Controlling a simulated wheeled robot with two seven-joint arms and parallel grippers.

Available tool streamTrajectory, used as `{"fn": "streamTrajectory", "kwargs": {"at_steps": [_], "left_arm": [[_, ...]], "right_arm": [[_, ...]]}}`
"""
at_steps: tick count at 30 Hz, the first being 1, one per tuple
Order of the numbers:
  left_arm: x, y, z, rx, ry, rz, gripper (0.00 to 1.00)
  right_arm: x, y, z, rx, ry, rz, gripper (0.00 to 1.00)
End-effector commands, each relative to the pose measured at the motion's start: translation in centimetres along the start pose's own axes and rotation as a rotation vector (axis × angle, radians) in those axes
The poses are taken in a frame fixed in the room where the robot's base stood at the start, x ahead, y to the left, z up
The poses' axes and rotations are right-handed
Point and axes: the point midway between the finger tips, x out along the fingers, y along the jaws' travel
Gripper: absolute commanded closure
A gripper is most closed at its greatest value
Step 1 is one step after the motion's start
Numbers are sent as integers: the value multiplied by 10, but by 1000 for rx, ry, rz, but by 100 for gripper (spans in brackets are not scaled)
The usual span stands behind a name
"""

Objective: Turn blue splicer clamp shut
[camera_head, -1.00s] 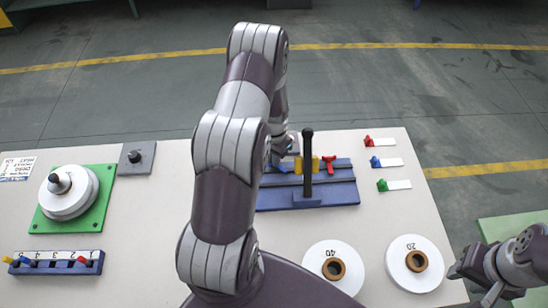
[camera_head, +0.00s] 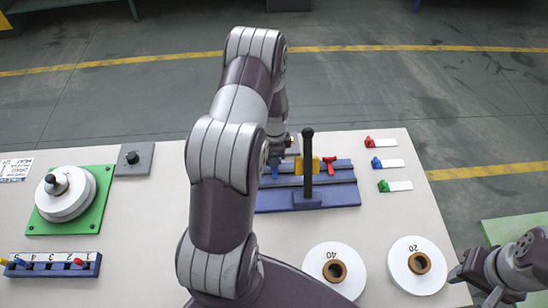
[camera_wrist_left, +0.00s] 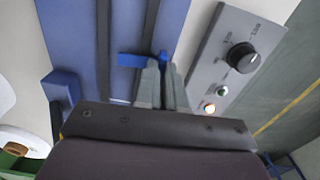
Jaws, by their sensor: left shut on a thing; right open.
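The blue splicer clamp (camera_wrist_left: 133,60) is a small blue handle on the blue splicer base (camera_wrist_left: 70,30). In the head view the clamp (camera_head: 275,172) shows just right of my left arm, and the base (camera_head: 335,193) lies right of it. My left gripper (camera_wrist_left: 160,72) is shut on the clamp; its fingers hide part of the handle. In the head view this gripper is mostly hidden behind my arm. A red clamp (camera_head: 330,162) stands on the right of the splicer. My right gripper (camera_head: 478,284) is open and empty beyond the table's right edge.
A black lever (camera_head: 307,160) and a yellow block (camera_head: 317,166) stand mid-splicer. A grey control box (camera_wrist_left: 228,58) with a knob and lit button is close to my left gripper. White spools (camera_head: 336,268) sit in front. Coloured tags (camera_head: 393,163) lie at right.

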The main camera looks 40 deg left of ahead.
Motion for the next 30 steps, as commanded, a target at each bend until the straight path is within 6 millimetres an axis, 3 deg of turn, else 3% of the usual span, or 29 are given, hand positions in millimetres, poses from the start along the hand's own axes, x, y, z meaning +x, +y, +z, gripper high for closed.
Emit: {"fn": "streamTrajectory", "kwargs": {"at_steps": [22, 24, 30], "left_arm": [[-2, -3, 0, 77, 2, -7, 100], [-2, -2, 0, 77, 2, -7, 69], [-1, -1, 0, 76, 1, -4, 66]], "right_arm": [[1, 0, 0, 0, 0, 0, 59], [1, 0, 0, 0, 0, 0, 59], [1, 0, 0, 0, 0, 0, 59]]}}
